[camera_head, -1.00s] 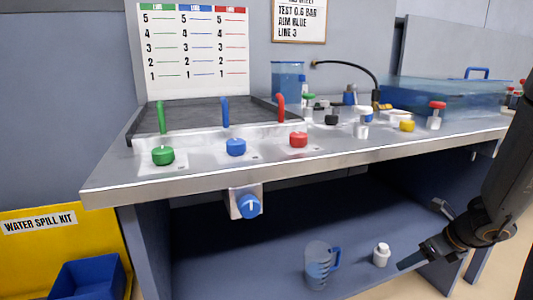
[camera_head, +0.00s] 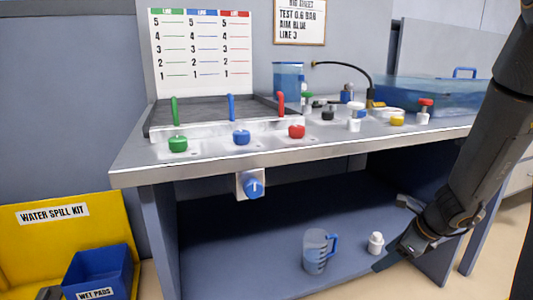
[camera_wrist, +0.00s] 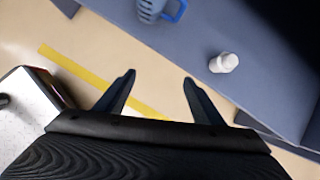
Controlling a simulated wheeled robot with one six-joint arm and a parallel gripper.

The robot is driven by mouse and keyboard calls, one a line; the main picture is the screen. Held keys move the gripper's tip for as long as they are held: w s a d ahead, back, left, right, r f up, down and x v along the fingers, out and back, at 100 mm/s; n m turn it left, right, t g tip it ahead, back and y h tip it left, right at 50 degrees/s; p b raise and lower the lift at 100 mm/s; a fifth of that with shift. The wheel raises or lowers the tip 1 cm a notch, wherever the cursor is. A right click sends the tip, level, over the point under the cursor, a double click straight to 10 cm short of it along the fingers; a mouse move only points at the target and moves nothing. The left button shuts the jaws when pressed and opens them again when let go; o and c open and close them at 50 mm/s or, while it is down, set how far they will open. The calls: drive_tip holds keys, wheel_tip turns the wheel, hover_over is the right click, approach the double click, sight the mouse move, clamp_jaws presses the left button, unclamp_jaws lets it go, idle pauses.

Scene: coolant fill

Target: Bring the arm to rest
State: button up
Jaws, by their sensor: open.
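My gripper (camera_head: 390,232) is at the lower right in the head view, in front of the bench's lower shelf. In the wrist view my gripper (camera_wrist: 160,88) has its two fingers spread apart with nothing between them. Beyond the fingers lie bare floor and a yellow floor line (camera_wrist: 75,68). A white bottle (camera_head: 375,243) stands on the lower shelf close to the gripper, apart from it; it also shows in the wrist view (camera_wrist: 224,63). A clear jug with a blue handle (camera_head: 316,252) stands left of the bottle.
The steel bench (camera_head: 320,147) above the shelf carries green, blue and red knobs, a dark tray and a clear blue tank (camera_head: 430,95). A blue dial (camera_head: 253,186) juts from its front. A yellow spill kit (camera_head: 60,235) with a blue bin (camera_head: 98,272) stands at left.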

drive_tip(key=s+a+r+n+g, duration=0.2)
drive_tip(key=s+a+n, duration=0.2)
drive_tip(key=a+n, duration=0.5)
drive_tip(key=s+a+r+n+g, duration=0.1)
drive_tip(key=s+a+r+n, duration=0.3)
drive_tip(key=a, duration=0.9)
drive_tip(key=s+a+r+n+g+h, duration=0.1)
drive_tip(key=s+a+n, duration=0.4)
drive_tip(key=s+n, duration=0.4)
drive_tip(key=s+a+r+n+g+h, duration=0.1)
drive_tip(key=s+a+n, duration=0.6)
drive_tip(key=n, duration=0.5)
drive_tip(key=d+r+m+p, duration=0.3)
drive_tip(key=d+r+p, duration=0.7)
drive_tip(key=r+p, duration=0.2)
drive_tip(key=s+d+r+m+h+p, duration=0.1)
drive_tip(key=d+r+m+p, duration=0.3)
drive_tip(key=d+r+p, duration=0.6)
wheel_tip(320, 180, up, 2)
drive_tip(key=p, duration=0.4)
